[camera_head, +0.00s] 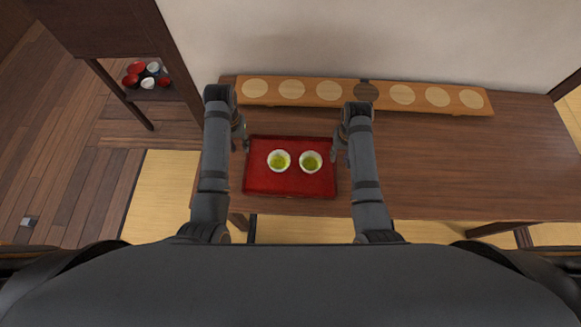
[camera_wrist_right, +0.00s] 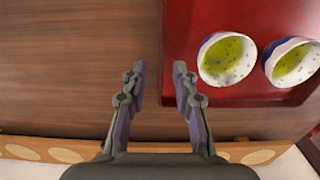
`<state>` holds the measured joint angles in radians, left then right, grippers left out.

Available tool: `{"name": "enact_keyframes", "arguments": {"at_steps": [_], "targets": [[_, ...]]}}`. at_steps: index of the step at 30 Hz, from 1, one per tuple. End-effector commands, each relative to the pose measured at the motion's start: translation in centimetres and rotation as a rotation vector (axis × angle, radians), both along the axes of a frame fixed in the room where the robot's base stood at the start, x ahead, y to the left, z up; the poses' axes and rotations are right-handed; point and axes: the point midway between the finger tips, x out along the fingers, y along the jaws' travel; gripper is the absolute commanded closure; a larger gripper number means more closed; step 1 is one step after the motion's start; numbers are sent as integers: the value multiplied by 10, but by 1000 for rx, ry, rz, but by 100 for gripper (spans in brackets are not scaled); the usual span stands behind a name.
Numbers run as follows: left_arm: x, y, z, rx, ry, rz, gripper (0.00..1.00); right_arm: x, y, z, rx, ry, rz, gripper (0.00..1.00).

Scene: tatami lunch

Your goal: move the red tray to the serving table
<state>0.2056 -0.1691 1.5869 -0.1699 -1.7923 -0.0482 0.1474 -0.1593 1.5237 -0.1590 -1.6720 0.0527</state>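The red tray (camera_head: 262,187) lies flat on the brown wooden table, close to its near edge at the left end. Two white cups of green tea, a left cup (camera_head: 279,161) and a right cup (camera_head: 311,162), stand on it. My right gripper (camera_wrist_right: 158,75) is open in the right wrist view, with the tray's side edge lying between the lines of its two fingers. Whether it touches the tray is unclear. My left gripper (camera_head: 243,142) is at the tray's left edge, near its far corner. Its fingers are too small and partly hidden to tell their opening.
A long wooden board (camera_head: 314,92) with round inlays runs along the wall behind the tray. The table (camera_head: 460,160) is bare to the right. A dark shelf (camera_head: 152,93) with red and white dishes stands at the far left. Tatami shows in front.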

Motion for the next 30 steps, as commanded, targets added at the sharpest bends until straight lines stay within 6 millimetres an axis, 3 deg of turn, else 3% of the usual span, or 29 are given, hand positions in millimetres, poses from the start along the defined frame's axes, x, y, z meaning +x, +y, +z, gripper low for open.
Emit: {"name": "enact_keyframes", "arguments": {"at_steps": [3, 9, 30], "targets": [[0, 0, 0, 0, 0, 0, 72, 1, 1, 24, 2, -2, -1, 72], [0, 0, 0, 0, 0, 0, 72, 0, 0, 43, 1, 0, -1, 72], [0, 0, 0, 0, 1, 0, 72, 0, 0, 43, 1, 1, 0, 72]]}}
